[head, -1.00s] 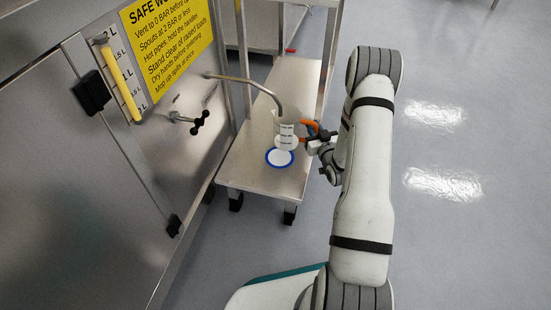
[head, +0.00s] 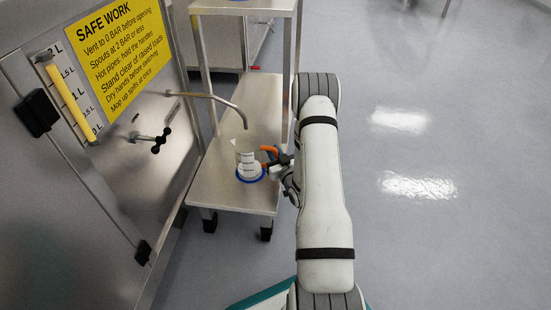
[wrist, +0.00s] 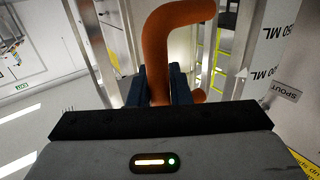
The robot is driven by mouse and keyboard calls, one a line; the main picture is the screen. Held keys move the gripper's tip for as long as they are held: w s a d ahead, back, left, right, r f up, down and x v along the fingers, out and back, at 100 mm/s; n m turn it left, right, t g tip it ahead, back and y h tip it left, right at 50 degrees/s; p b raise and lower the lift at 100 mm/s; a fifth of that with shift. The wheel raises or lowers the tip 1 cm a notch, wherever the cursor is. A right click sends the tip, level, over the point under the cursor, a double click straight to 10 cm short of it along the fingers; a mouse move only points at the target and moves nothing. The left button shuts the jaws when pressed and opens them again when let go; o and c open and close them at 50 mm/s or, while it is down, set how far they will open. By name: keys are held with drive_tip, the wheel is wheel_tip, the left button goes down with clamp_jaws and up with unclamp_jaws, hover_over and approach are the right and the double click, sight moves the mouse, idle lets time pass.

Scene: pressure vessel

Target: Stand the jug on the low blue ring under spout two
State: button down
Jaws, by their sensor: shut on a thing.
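The jug (head: 245,158) is a pale clear vessel with dark markings and an orange handle (head: 269,151). In the head view it stands upright over the low blue ring (head: 246,178), whose near edge shows below it. I cannot tell whether its base touches the ring. The curved spout (head: 220,100) ends just above the jug's mouth. My gripper (head: 279,163) is at the jug's right side, shut on the orange handle. In the wrist view the handle (wrist: 160,50) rises between the dark fingers (wrist: 160,85), and the jug's marked wall (wrist: 265,60) is at the right.
The ring is on a steel shelf (head: 205,190) with upright posts. Left is a steel cabinet with a black valve handle (head: 160,140), a yellow level gauge (head: 70,97) and a yellow safety sign (head: 115,50). The floor to the right is clear.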

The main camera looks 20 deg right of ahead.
drive_tip(key=shift+f, duration=0.75)
drive_tip(key=c, duration=1.3)
unclamp_jaws()
drive_tip(key=shift+s, duration=0.1)
drive_tip(key=shift+c, duration=0.2)
